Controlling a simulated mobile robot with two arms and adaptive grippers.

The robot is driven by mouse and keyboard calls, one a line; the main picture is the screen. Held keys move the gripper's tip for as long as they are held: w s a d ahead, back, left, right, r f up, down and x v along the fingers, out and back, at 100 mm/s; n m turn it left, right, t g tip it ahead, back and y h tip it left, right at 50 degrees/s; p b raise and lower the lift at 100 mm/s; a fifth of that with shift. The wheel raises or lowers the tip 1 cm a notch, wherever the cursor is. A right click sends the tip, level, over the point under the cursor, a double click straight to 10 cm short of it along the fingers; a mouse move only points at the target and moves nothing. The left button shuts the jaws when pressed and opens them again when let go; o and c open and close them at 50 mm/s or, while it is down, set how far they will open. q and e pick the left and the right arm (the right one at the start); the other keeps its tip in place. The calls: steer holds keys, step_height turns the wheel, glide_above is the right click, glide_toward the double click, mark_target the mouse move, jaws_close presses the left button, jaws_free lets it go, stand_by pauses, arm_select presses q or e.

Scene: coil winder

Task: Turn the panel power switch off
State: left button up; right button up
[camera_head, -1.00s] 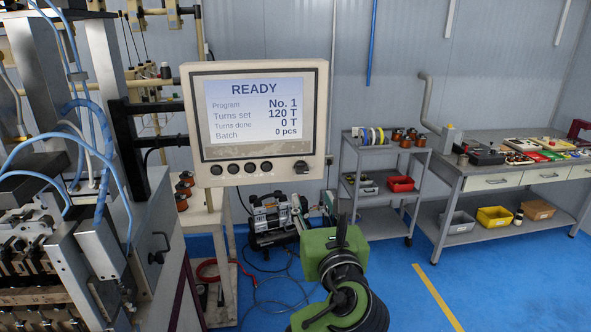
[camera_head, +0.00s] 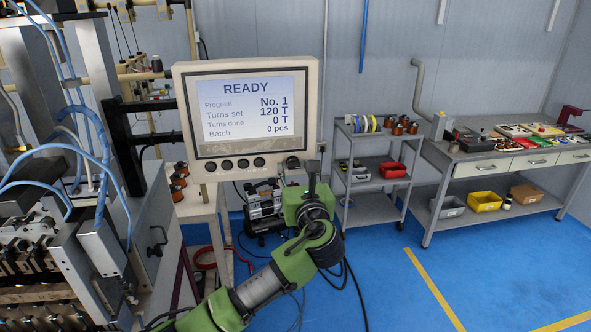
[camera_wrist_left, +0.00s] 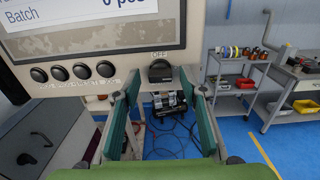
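The panel (camera_head: 245,165) shows READY on its lit screen (camera_head: 248,110). Its power switch (camera_head: 292,162) is a black rotary knob at the lower right corner of the panel. In the left wrist view the knob (camera_wrist_left: 160,72) shows ahead, with a label above it that seems to read OFF. My left gripper (camera_head: 313,168) is just right of and below the knob in the head view. In the left wrist view its fingers (camera_wrist_left: 160,95) are apart and empty, and the knob appears between and beyond their tips. Contact is not visible. My right gripper is not in view.
Several round black buttons (camera_head: 243,164) line the panel's lower edge. The winding machine (camera_head: 100,240) stands at the left. A grey cart (camera_head: 375,148) and a workbench (camera_head: 480,165) stand at the right. Blue floor lies open between.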

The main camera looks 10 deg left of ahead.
arm_select(q)
steer(key=c, duration=1.1)
